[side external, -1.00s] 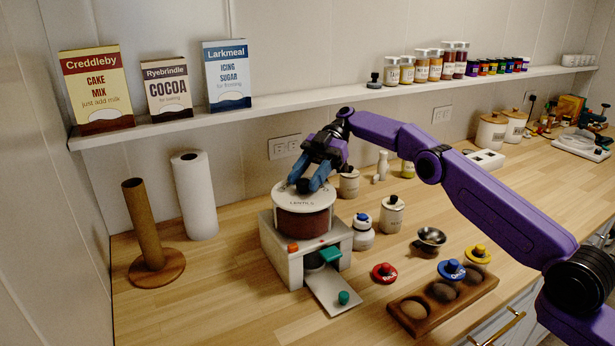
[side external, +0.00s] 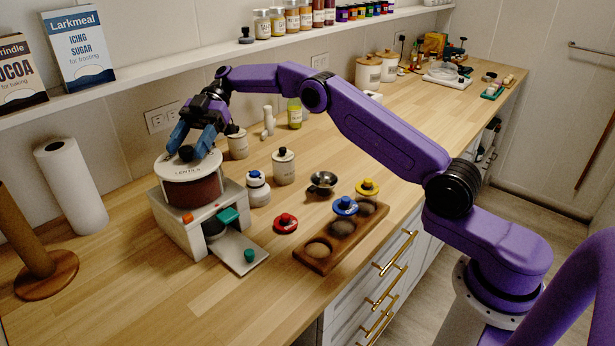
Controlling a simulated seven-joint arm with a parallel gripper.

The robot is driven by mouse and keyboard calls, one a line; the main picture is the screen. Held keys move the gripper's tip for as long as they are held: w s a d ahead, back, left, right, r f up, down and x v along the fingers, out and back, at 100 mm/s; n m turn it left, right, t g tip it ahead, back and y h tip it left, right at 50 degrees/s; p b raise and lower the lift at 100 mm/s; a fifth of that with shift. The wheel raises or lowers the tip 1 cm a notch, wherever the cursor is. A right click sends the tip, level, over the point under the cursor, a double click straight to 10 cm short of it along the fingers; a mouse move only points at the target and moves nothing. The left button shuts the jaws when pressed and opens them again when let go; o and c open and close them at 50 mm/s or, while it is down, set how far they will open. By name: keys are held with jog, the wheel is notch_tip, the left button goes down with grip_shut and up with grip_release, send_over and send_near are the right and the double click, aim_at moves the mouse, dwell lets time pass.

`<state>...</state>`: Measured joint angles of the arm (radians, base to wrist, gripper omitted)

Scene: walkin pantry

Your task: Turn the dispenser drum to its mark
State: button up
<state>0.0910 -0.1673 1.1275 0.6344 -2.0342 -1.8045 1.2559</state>
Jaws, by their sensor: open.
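The dispenser drum (side external: 192,192) is a brown cylinder with a white lid (side external: 172,169) that bears the word "LENTILS". It sits on a white base (side external: 178,236). A dark knob (side external: 186,153) stands on the lid. My gripper (side external: 188,149) is open, its blue fingers pointing down on either side of the knob; whether they touch it I cannot tell. An orange piece (side external: 187,217) and a green block (side external: 228,215) show on the base front. The drum's mark is too small to make out.
A chute plate with a green knob (side external: 249,255) sticks out in front of the base. A paper roll (side external: 72,187) stands left. The front counter is clear.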

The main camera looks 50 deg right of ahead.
jog(key=shift+s+m+t+y, duration=0.15)
jog(key=shift+m+t+y, duration=0.15)
jog(key=shift+m+t, duration=0.55)
jog(key=shift+s+m+t+y, duration=0.2)
jog(key=shift+m+t+y, duration=0.1)
jog(key=shift+m+t, duration=1.5)
jog(key=m+t, duration=0.1)
jog(key=t, duration=0.1)
jog(key=m+t, duration=0.1)
jog(key=m, duration=0.1)
jog(key=m+t+h, duration=0.1)
jog(key=t, duration=0.1)
jog(key=shift+s+m+t, duration=0.25)
jog(key=shift+s+t, duration=0.1)
jog(key=shift+s+a+m+t+h, duration=0.15)
jog(key=shift+m+t+h, duration=1.05)
jog(key=shift+m+t, duration=0.5)
jog(key=shift+m+t+h, duration=0.4)
jog(key=shift+m, duration=0.1)
jog(key=shift+s+a+m+t+h, duration=0.1)
jog(key=shift+a+m+t+h, duration=0.1)
jog(key=shift+m+t+h, duration=0.7)
jog(key=shift+s+a+m+t+h, duration=0.15)
jog(key=shift+m+t+h, duration=0.35)
jog(key=shift+m+h, duration=0.7)
